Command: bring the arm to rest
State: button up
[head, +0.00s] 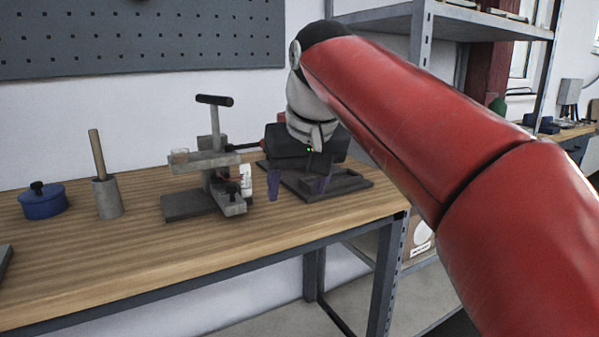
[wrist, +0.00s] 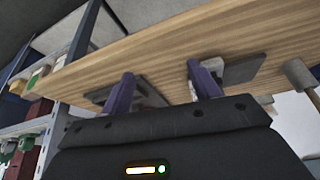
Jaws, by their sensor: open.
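My gripper (head: 297,186) hangs at the end of my red arm in the head view, its two purple fingers pointing down and spread apart. In the wrist view my gripper (wrist: 161,80) shows the same fingers apart, with no object between them. The head view places it in front of a dark flat base (head: 350,183) and beside a grey press-like stand (head: 212,165). Whether the fingers touch anything there cannot be told. A small white bottle (head: 246,182) stands just left of the fingers, partly hidden by the stand.
The wooden bench (head: 150,262) is bare along its front. A blue lidded pot (head: 43,201) and a grey cup (head: 107,198) holding a wooden rod stand at left. A metal shelf rack (head: 421,40) rises behind my arm, and a pegboard (head: 140,38) hangs on the wall.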

jog(key=s+d+f+m+h, duration=0.1)
jog(key=s+d+f+m, duration=0.1)
jog(key=s+d+f, duration=0.6)
jog(key=s+d+f+m+t, duration=0.1)
jog(key=s+d+f+m, duration=0.1)
jog(key=s+d+f, duration=0.7)
notch_tip(320, 180, down, 7)
jog(key=shift+s+f+h, duration=0.2)
jog(key=shift+s+h, duration=0.2)
jog(key=shift+s, duration=0.35)
jog(key=shift+d, duration=0.1)
